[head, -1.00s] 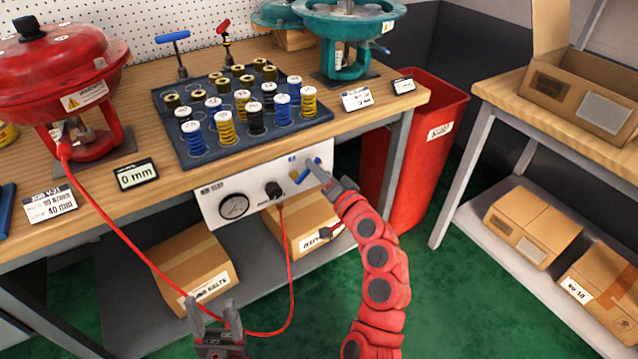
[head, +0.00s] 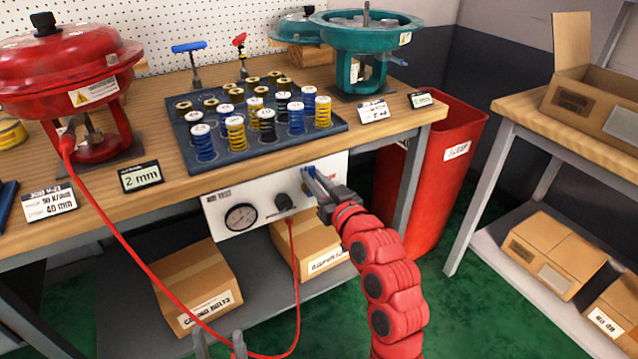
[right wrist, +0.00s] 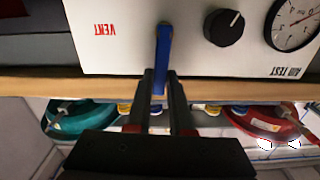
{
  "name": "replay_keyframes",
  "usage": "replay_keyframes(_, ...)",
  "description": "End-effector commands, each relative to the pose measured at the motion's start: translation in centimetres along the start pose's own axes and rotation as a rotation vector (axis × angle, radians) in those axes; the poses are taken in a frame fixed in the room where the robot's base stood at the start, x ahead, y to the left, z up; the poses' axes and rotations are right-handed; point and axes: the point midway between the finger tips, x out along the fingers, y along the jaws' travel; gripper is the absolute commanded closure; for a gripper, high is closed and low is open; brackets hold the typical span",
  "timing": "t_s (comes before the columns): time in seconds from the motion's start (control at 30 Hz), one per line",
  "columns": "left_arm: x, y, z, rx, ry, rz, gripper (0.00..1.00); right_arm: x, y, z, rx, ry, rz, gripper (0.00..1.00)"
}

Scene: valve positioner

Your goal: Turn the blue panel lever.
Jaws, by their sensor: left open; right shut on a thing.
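The blue panel lever (right wrist: 163,50) is on the white test panel (right wrist: 112,40) under the bench top's front edge. In the upside-down right wrist view it stands nearly parallel to the panel's short side, between the red VENT print and the black knob. My right gripper (right wrist: 160,82) is shut on its free end. In the head view only a small blue part of the lever (head: 309,171) shows beside my right gripper (head: 320,184). My left gripper (head: 219,345) is open and empty at the bottom edge, away from the panel.
The panel also carries a black knob (head: 283,202) and a round gauge (head: 241,217). A red hose (head: 296,270) hangs below. A small display (head: 142,176) reads 2 mm beside the red actuator (head: 68,75). A spring tray (head: 255,120) sits above; a red bin (head: 440,170) stands right.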

Motion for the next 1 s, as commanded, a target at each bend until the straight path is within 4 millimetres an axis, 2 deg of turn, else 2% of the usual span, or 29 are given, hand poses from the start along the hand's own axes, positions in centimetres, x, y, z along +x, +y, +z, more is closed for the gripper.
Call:
replay_keyframes(0.3,-0.54,0.03,0.09,0.000,0.000,0.000,0.39,0.04,-0.44,0.13,-0.080,-0.002,-0.001,1.00)
replay_keyframes(0.73,-0.55,0.03,0.10,0.000,0.000,0.000,0.39,0.03,-0.49,0.06,-0.087,-0.002,-0.001,1.00)
replay_keyframes(0.77,-0.54,0.03,0.09,0.000,0.000,0.000,0.39,0.03,-0.49,0.06,-0.087,-0.002,-0.001,0.77)
replay_keyframes(0.8,-0.54,0.03,0.09,0.000,0.000,0.000,0.39,0.03,-0.48,0.06,-0.087,-0.001,-0.001,0.69)
replay_keyframes(0.9,-0.54,0.03,0.09,0.000,0.000,0.000,0.39,0.02,-0.47,0.05,-0.087,-0.001,-0.001,0.51)
replay_keyframes(1.0,-0.54,0.03,0.08,0.000,0.000,0.000,0.39,0.01,-0.46,0.04,-0.086,-0.001,-0.001,0.50)
